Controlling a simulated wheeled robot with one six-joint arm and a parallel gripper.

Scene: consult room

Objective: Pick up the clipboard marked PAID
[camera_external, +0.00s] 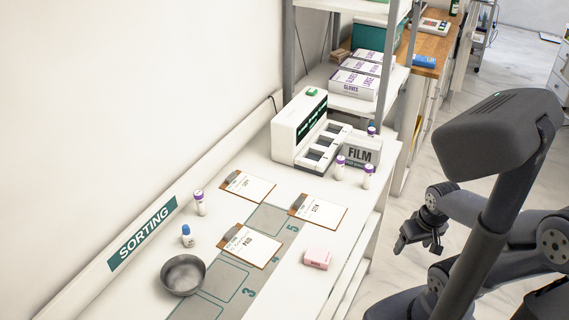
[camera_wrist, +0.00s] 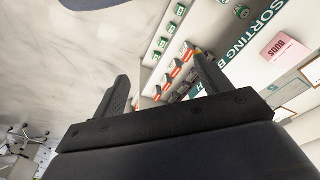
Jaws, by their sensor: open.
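Three brown clipboards with white sheets lie on the white counter in the external view. The nearest one (camera_external: 249,246) carries a mark that seems to read PAID. A second clipboard (camera_external: 318,209) lies behind it to the right, and a third (camera_external: 247,187) lies farther back; their marks are too small to read surely. My gripper (camera_external: 424,242) is off the right side of the counter, well apart from all clipboards. In the wrist view my gripper (camera_wrist: 165,78) is open with nothing between its fingers. Parts of clipboards (camera_wrist: 290,92) show at that view's right edge, their marks unreadable.
A pink box (camera_external: 318,258) sits right of the nearest clipboard. A grey bowl (camera_external: 183,275), a blue-capped bottle (camera_external: 188,237) and a purple-capped vial (camera_external: 199,203) stand left. A white device (camera_external: 300,125) and a FILM box (camera_external: 359,153) stand behind.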

